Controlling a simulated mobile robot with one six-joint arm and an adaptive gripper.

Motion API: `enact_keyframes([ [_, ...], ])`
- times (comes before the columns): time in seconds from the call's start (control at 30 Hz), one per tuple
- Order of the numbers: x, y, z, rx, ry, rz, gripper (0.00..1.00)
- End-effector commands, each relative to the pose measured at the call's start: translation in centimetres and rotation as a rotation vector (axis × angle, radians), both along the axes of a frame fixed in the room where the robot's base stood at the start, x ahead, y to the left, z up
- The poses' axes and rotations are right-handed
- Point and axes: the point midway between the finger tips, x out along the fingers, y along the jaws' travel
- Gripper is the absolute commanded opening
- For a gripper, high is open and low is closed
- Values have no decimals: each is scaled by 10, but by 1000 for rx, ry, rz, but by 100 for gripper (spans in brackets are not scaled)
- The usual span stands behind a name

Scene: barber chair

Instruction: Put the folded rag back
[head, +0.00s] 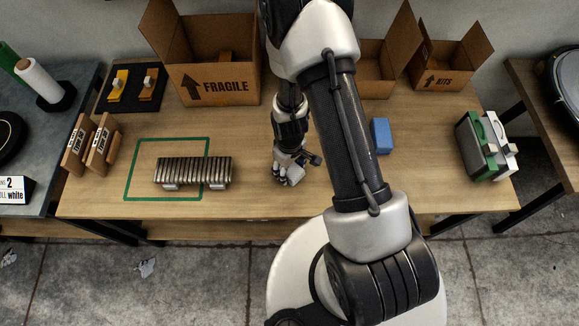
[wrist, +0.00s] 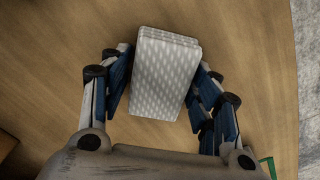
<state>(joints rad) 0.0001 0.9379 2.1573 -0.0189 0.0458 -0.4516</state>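The folded rag (wrist: 165,75), pale grey-white with a dotted pattern, lies slightly turned between the fingers in the wrist view. My gripper (wrist: 163,80) is around it, one finger on each side. Strips of wood show between the fingers and the rag's sides, so the fingers look open and apart from it. In the head view my gripper (head: 288,178) is low over the middle of the table (head: 265,205), near its front edge; the rag is not distinguishable there, hidden by the gripper or too small.
A blue block (head: 381,135) lies right of my arm. Open cardboard boxes (head: 215,88) stand at the back. Green and white cases (head: 483,148) stand at the right end.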

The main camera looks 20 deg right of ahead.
Motion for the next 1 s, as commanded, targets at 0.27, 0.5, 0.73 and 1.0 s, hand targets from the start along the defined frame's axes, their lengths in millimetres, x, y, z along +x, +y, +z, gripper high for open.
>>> enact_keyframes([
  [0.27,0,0,0,0,0,0,69],
  [0.5,0,0,3,0,0,0,69],
  [0.73,1,0,41,0,-4,0,69],
  [1.0,1,0,98,0,-4,0,69],
])
